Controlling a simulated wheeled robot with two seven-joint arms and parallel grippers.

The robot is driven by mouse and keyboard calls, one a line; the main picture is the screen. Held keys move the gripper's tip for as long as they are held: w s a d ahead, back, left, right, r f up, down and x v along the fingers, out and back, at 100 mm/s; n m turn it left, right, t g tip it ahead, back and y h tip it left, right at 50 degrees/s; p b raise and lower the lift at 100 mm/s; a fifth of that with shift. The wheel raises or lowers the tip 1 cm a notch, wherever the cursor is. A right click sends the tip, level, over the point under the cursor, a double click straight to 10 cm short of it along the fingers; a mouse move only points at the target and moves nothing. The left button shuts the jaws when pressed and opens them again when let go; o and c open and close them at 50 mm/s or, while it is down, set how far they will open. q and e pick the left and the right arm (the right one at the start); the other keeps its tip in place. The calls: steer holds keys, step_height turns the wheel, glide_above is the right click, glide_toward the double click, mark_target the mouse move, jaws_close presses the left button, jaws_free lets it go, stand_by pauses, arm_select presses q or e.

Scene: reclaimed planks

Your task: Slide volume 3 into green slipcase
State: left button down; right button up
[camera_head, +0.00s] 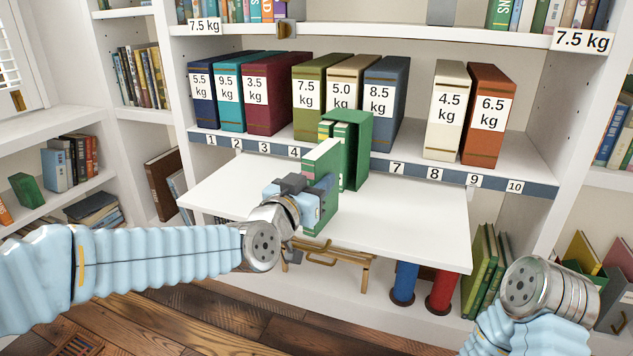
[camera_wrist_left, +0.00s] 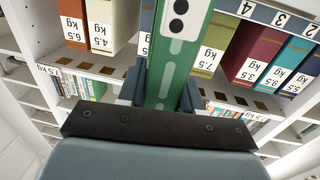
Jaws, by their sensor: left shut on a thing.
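My left gripper (camera_head: 306,197) is shut on a green book with a pale page block, volume 3 (camera_head: 322,165), held upright over the white pull-out board. The green slipcase (camera_head: 363,140) stands upright on the board just behind and right of the book, with green volumes (camera_head: 342,150) showing at its open front. The held book covers part of that front; I cannot tell if they touch. In the left wrist view, the gripper fingers (camera_wrist_left: 163,92) close on both sides of the green spine (camera_wrist_left: 172,75), which bears a white label with black dots. My right gripper is out of view; only its arm shows at lower right.
The pull-out board (camera_head: 420,220) is clear right of the slipcase. Behind it, a shelf holds several weight-labelled binders, including a blue one (camera_head: 385,100) and a cream one (camera_head: 447,110), above a numbered strip (camera_head: 408,171). Red (camera_head: 442,290) and blue cylinders stand below.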

mark_target(333, 165)
arm_select(q)
steer(key=shift+p+x, duration=0.4)
steer(key=shift+x, duration=2.45)
steer(key=shift+b, duration=0.55)
steer(key=shift+p+x, duration=0.3)
steer(key=shift+x, duration=0.95)
steer(key=shift+s, duration=0.1)
steer(key=shift+s+a+b, duration=0.1)
steer(key=shift+s+b, duration=0.15)
steer(key=shift+b, duration=0.05)
